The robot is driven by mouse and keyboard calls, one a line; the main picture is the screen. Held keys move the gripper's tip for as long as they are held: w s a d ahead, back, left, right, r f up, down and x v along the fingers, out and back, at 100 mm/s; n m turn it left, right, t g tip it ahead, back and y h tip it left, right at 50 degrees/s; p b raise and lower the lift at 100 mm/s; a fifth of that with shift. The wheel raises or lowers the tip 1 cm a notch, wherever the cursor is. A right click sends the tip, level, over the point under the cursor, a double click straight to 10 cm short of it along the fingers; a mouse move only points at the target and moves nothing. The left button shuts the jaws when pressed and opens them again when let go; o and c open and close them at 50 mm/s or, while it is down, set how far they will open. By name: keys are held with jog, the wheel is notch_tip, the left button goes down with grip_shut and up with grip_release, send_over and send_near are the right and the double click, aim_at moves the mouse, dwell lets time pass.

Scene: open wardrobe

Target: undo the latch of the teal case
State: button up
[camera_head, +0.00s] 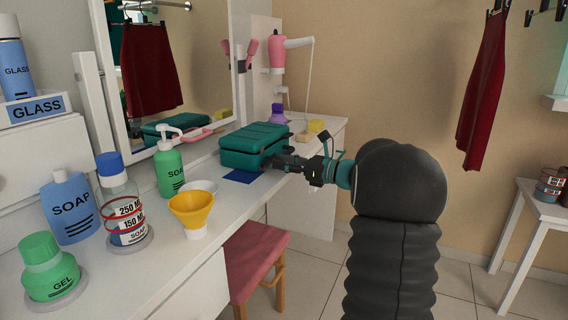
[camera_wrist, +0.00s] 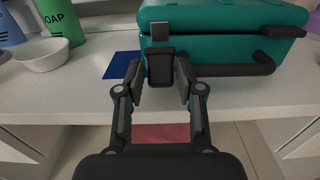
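The teal case (camera_head: 252,142) stands closed on the white counter, below the mirror. In the wrist view the case (camera_wrist: 218,22) fills the top right, with a dark latch (camera_wrist: 160,66) on its front and a grey catch (camera_wrist: 158,31) above it. My gripper (camera_head: 272,163) is at the front of the case. In the wrist view my gripper (camera_wrist: 160,75) is open, one finger on each side of the latch, with a gap on both sides. Whether the fingertips reach past the latch is hard to tell. A second dark latch (camera_wrist: 283,32) and a black handle (camera_wrist: 235,69) are to the right.
A blue mat (camera_head: 241,176) lies before the case. A white bowl (camera_head: 199,187), yellow funnel (camera_head: 191,208) and green soap pump (camera_head: 169,168) stand to the left. A red-seated stool (camera_head: 256,255) is below the counter edge.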

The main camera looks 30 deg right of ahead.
grip_shut()
jog(key=f+t+y+b, duration=0.1)
jog(key=f+b, duration=0.1)
jog(key=b, duration=0.1)
jog(key=shift+s+d+t+y+b, duration=0.1)
jog(key=shift+t+y+b, duration=0.4)
jog(key=shift+t+b, duration=0.35)
jog(key=o, duration=0.6)
grip_release()
jog(key=v, duration=1.2)
jog(key=shift+r, duration=0.1)
